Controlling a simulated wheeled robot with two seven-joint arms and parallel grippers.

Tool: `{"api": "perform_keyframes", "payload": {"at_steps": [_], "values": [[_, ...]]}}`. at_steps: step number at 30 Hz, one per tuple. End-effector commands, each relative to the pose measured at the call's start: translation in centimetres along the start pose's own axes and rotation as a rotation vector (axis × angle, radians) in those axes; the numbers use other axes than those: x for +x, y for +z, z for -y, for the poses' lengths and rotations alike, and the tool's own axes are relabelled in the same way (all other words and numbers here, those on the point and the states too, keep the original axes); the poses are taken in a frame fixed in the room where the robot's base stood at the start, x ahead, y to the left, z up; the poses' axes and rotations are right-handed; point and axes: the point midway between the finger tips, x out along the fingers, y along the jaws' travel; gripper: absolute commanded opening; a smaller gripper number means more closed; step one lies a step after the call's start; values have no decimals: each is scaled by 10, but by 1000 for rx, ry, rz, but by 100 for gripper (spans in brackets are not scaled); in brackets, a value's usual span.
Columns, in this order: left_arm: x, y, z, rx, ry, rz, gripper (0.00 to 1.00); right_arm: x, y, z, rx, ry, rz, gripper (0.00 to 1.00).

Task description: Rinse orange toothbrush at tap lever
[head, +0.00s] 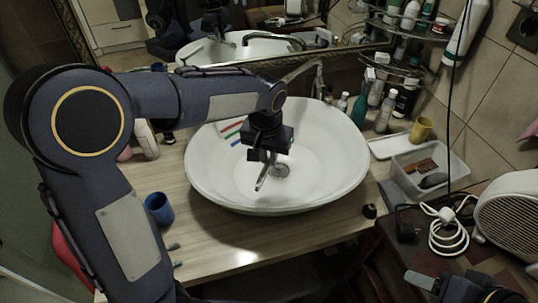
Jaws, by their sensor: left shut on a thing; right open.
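The white basin (345,165) stands on the wooden counter. My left gripper (264,172) is over the inside of the basin, pointing down, near the drain. It is shut on a thin thing that I take to be the orange toothbrush, but no orange shows and the jaws mostly hide it. The tap (319,78) rises behind the basin; its lever is hard to make out. My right gripper (440,285) is open at the bottom right, partly cut off by the frame, away from the basin.
A blue cup (158,208) stands on the counter at left. Several bottles (386,108) stand right of the basin. A clear bin (455,169) and a yellow cup (421,129) are farther right. A white heater (510,215) and cable are at the right edge. Counter front is mostly clear.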

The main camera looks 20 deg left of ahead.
Motion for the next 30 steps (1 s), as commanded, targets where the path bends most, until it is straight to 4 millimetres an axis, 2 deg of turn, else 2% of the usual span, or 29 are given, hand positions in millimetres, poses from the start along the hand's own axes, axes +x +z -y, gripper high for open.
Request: {"api": "perform_keyframes", "payload": {"at_steps": [30], "values": [[32, -88, 38, 0, -2, 0, 0, -12, -6, 5, 0, 0, 0, 56]]}}
